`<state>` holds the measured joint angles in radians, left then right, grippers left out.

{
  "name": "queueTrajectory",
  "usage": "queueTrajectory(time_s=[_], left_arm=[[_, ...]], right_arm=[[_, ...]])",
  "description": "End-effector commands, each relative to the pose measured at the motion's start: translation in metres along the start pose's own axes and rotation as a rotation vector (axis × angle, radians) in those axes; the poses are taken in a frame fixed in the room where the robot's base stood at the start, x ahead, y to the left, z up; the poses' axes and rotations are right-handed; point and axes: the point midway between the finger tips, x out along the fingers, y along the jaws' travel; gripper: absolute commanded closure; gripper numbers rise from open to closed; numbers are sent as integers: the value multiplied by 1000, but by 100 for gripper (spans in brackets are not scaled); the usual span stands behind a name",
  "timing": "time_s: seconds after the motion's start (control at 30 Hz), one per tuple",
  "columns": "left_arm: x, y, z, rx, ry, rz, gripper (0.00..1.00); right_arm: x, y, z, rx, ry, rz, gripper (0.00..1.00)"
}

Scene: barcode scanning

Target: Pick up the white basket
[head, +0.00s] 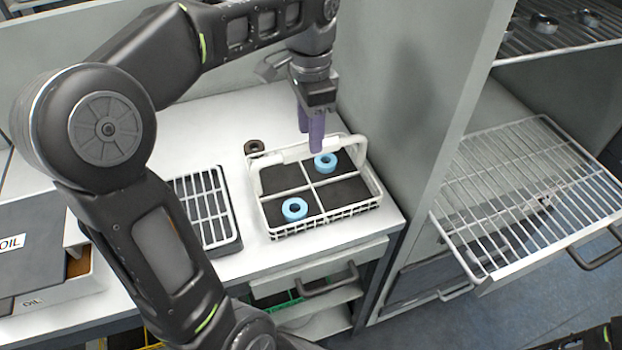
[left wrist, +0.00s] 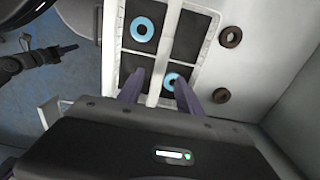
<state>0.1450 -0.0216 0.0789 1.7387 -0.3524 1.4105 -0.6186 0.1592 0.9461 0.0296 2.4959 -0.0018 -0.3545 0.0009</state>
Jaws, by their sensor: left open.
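The white basket (head: 335,213) stands on the white counter, with dark compartments split by white dividers. Two blue rings lie in it, one in the near left compartment (head: 295,209) and one in the far right (head: 325,163). My left gripper (head: 311,140) points down at the basket's far side, its purple fingers apart. In the left wrist view the fingers (left wrist: 160,88) are on either side of a white bar of the basket (left wrist: 110,40); I cannot tell whether they touch it. A dark arm end, probably my right gripper (left wrist: 58,50), shows at the left wrist view's left; its jaws are unclear.
A dark ring (head: 254,146) lies on the counter behind the basket. A smaller white rack (head: 205,205) stands close at its left. A grey cabinet wall (head: 425,95) rises at the right, with a pulled-out wire shelf (head: 530,190) beyond. Boxes marked OIL (head: 40,235) are at far left.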

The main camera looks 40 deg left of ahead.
Motion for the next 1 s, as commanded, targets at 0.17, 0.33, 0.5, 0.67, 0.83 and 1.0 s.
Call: queueTrajectory(time_s=[0.17,0.33,0.5,0.67,0.83,1.0], left_arm=[[2,0,0,0,0,0,57],[20,0,0,0,-1,1,57],[27,0,0,0,0,1,57],[26,0,0,0,0,0,57],[32,1,0,0,-2,1,57],[56,2,0,1,-4,3,57]], right_arm=[[1,0,0,0,0,0,100],[10,4,0,0,1,0,100],[11,4,0,0,1,0,100],[11,4,0,0,1,0,100],[9,4,0,0,1,0,100],[5,2,0,0,1,0,100]])
